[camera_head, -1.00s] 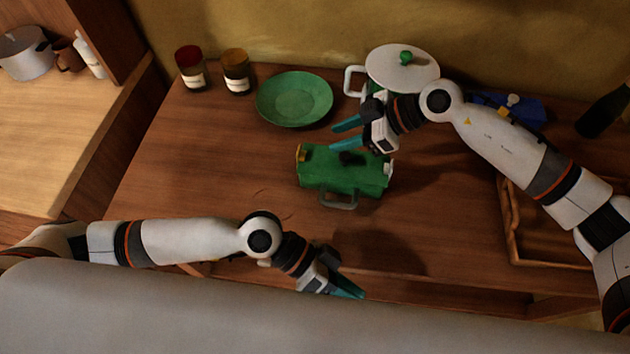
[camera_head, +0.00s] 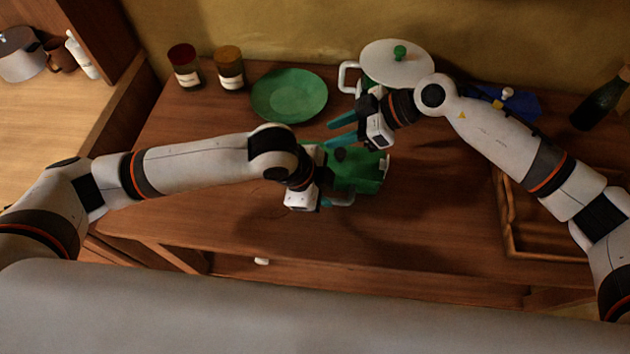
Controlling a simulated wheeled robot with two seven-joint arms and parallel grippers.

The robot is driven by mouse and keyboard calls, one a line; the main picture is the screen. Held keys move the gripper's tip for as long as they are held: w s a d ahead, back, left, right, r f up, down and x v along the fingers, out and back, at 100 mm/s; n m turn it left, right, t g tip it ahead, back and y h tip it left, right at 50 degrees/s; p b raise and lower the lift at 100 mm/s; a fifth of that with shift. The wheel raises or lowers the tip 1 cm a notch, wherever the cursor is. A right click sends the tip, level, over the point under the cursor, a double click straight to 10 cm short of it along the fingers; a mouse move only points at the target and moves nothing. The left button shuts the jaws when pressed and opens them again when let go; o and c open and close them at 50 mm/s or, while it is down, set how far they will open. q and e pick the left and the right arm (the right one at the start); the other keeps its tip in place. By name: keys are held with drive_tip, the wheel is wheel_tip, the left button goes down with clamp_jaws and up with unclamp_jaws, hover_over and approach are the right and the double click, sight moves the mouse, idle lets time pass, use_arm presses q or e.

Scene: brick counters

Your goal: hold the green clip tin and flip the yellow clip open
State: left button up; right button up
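The green clip tin (camera_head: 367,172) sits on the brown counter near the middle, with a dark part on its lid, a white clip (camera_head: 384,164) on its right side and a pale handle (camera_head: 346,199) at its front. Its left end is hidden behind my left gripper (camera_head: 325,202), and I cannot see the yellow clip there. My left gripper is at the tin's front left, near the handle; its fingers are mostly hidden, so I cannot tell whether it grips anything. My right gripper (camera_head: 342,130) is open and empty, its teal fingers apart just behind the tin, pointing left.
A green plate (camera_head: 289,96), two jars (camera_head: 185,67) (camera_head: 230,68) and a white-lidded pot (camera_head: 397,66) stand along the back. A blue object (camera_head: 520,103) and a dark bottle (camera_head: 601,104) are at the back right. A wooden tray (camera_head: 512,218) lies at right.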

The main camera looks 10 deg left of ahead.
sight(334, 201)
use_arm(q)
drive_tip(key=x, duration=0.5)
drive_tip(key=shift+d+f, duration=0.2)
drive_tip(key=shift+f, duration=0.2)
